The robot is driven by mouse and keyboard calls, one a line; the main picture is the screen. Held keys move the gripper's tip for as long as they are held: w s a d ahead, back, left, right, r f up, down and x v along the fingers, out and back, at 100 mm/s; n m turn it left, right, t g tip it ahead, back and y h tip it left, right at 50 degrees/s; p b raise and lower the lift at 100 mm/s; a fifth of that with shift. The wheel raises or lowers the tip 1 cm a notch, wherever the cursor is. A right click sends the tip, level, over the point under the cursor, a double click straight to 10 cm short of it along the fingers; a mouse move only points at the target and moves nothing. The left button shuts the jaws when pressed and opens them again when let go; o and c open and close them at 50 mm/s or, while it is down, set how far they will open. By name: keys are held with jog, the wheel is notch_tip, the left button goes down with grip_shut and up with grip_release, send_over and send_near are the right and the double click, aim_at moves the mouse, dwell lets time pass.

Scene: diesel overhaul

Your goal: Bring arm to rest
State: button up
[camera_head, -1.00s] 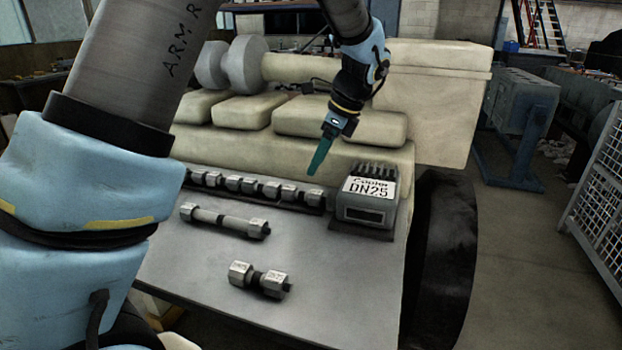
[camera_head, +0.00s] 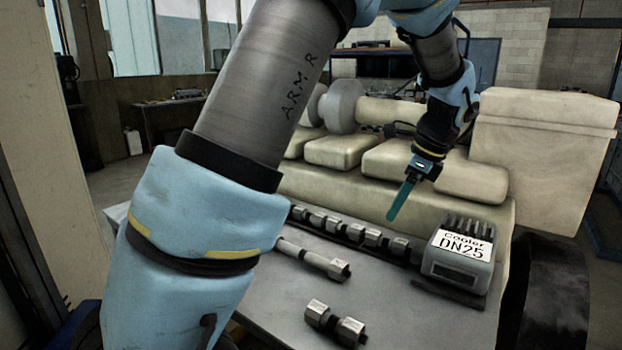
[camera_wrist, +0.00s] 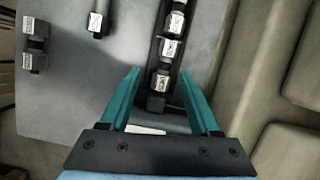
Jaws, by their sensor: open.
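My gripper (camera_head: 401,200) hangs above the grey work table (camera_head: 395,315), left of the grey cooler block labelled "Cooler DN25" (camera_head: 460,254). In the wrist view its two teal fingers (camera_wrist: 158,90) stand apart with nothing held between them. My arm reaches in from the left and hides part of the table and of the row.
A longer bar-shaped fitting (camera_head: 313,258) and a short double fitting (camera_head: 335,324) lie on the table. A large cream engine-like body (camera_head: 540,130) stands behind the table. The table surface around the short fitting is clear.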

jog(key=a+f+n, duration=0.1)
jog(key=a+n, duration=0.3)
jog(key=a, duration=0.2)
jog(key=a+f+n+g+h, duration=0.1)
jog(key=a+n, duration=0.3)
jog(key=a, duration=0.2)
jog(key=a+f+n+h, duration=0.1)
jog(key=a+n, duration=0.2)
jog(key=a, duration=0.3)
jog(key=shift+s+a+f+n+g, duration=0.2)
jog(key=shift+s+n+g, duration=0.1)
jog(key=shift+n, duration=0.1)
jog(key=s+a+n, duration=0.2)
jog(key=a+n, duration=0.1)
jog(key=s+a+f+n+h, duration=0.1)
jog(key=s+a+n, duration=0.1)
jog(key=a+n, duration=0.2)
jog(key=s+a+f+n, duration=0.1)
jog(key=s+a+n, duration=0.1)
jog(key=a+n, duration=0.1)
jog(key=shift+s+a+f+n+t, duration=0.2)
jog(key=shift+a+n+t, duration=0.2)
jog(key=shift+a, duration=0.35)
jog(key=shift+s+a+f+n, duration=0.1)
jog(key=shift+s+a+n, duration=0.1)
jog(key=shift+n, duration=0.1)
jog(key=shift+d, duration=0.15)
